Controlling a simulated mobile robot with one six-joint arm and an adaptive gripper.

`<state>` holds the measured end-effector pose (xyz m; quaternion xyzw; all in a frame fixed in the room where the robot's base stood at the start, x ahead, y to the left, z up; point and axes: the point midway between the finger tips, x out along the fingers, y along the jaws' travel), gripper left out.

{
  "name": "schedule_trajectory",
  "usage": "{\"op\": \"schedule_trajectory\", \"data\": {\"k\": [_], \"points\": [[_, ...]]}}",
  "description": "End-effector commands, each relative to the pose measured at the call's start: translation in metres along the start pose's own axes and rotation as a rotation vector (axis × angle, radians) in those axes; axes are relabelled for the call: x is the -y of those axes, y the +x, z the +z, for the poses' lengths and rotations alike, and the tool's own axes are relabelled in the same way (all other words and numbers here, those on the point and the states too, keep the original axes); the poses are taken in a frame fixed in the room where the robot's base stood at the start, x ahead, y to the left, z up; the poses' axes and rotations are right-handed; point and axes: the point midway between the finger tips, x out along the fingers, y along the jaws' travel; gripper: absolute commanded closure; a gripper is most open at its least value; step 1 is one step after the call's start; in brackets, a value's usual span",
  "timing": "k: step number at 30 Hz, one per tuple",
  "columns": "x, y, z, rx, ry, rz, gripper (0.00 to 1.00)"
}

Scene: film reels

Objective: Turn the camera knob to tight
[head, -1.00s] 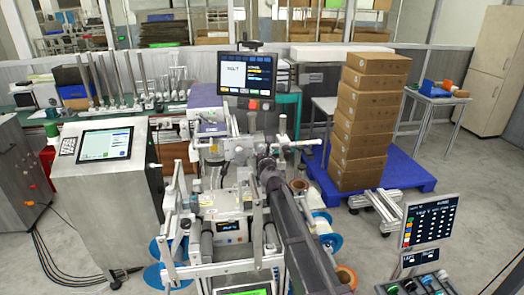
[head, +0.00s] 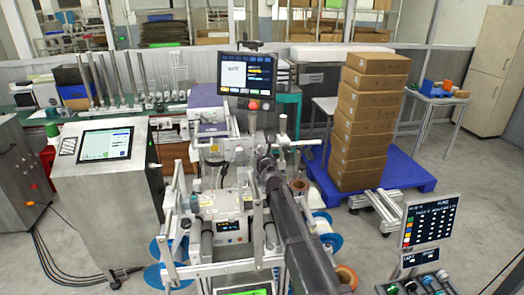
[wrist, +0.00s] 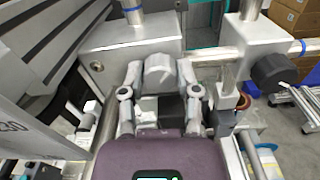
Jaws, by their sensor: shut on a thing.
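In the wrist view my gripper (wrist: 159,76) has its two grey fingers closed on the sides of a pale grey rounded knob (wrist: 158,64). The knob sits against the front of a light metal block (wrist: 125,42) on the machine. I take it to be the camera knob; no tight mark is readable. In the head view my gripper (head: 262,162) reaches the upper bracket of the central machine (head: 222,205). The knob is hidden there behind my gripper and arm.
In the wrist view a black knob (wrist: 272,72) stands to the right of my gripper. A monitor (head: 247,74) stands above the machine. Stacked boxes (head: 365,120) on a blue pallet (head: 405,172) are to the right. A control cabinet (head: 100,190) stands left.

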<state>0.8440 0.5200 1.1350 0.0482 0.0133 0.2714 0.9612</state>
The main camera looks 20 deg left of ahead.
Motion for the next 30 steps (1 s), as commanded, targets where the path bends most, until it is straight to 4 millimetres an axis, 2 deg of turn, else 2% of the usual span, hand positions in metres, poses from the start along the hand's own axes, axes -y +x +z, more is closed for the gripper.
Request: {"op": "schedule_trajectory", "data": {"k": [11,30], "points": [[0.0009,0.0012,0.0003,0.0,0.223,-0.002,1.0],[0.0014,0.0017,0.0,0.0,0.824,-0.001,1.0]]}}
